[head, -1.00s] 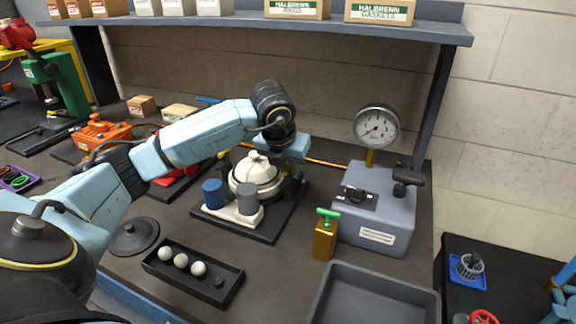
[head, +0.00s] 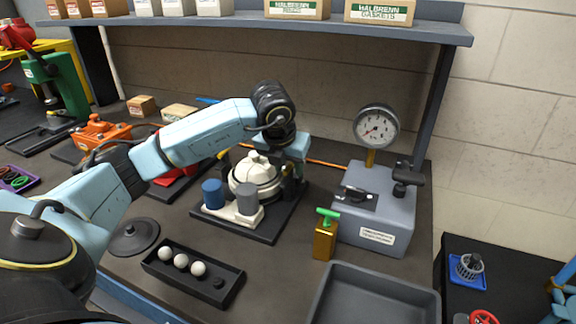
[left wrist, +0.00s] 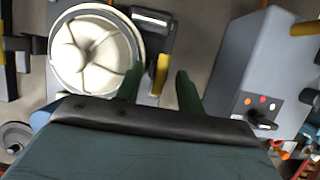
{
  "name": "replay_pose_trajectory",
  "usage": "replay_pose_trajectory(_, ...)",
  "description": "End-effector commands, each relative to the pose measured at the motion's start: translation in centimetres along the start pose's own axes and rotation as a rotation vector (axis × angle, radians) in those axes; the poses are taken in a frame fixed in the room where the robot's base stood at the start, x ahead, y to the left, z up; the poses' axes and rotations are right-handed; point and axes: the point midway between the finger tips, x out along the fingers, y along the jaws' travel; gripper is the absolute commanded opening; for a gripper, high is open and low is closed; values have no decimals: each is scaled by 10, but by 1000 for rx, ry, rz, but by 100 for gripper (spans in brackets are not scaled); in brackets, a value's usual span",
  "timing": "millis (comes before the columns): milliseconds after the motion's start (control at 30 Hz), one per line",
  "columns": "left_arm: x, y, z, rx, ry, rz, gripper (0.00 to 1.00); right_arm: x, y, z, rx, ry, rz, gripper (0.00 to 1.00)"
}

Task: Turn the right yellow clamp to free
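The right yellow clamp (left wrist: 161,74) shows in the left wrist view as a short yellow bar beside the cream domed motor (left wrist: 95,52). My left gripper (left wrist: 160,78) is open, with one dark green finger on each side of the clamp. I cannot tell whether the fingers touch it. In the head view my left gripper (head: 293,186) points down at the right side of the motor (head: 257,176) and mostly hides this clamp. The left yellow clamp (head: 223,153) stands at the motor's far left. My right gripper is out of view.
A grey test box (head: 378,210) with a gauge (head: 377,128) stands right of the fixture's dark base (head: 262,228). A brass block with a green handle (head: 325,237), a grey tray (head: 372,296) and a black tray of white balls (head: 215,288) lie in front. A shelf (head: 240,22) runs above.

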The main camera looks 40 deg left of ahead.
Motion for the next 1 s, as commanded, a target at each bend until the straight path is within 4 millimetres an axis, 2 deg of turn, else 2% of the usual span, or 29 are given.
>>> replay_pose_trajectory(167, -27, 0, 1, 1, -6, -1, 38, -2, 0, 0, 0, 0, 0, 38)
replay_pose_trajectory(400, -82, 0, 1, 1, -6, -1, 38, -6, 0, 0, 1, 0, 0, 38)
replay_pose_trajectory(600, -117, 0, 1, -1, -4, -1, 38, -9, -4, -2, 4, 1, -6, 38)
replay_pose_trajectory(800, -131, 0, 0, 0, -1, 0, 38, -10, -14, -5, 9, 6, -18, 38)
replay_pose_trajectory(1000, -132, 0, 0, -1, 0, 0, 38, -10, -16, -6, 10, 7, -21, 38)
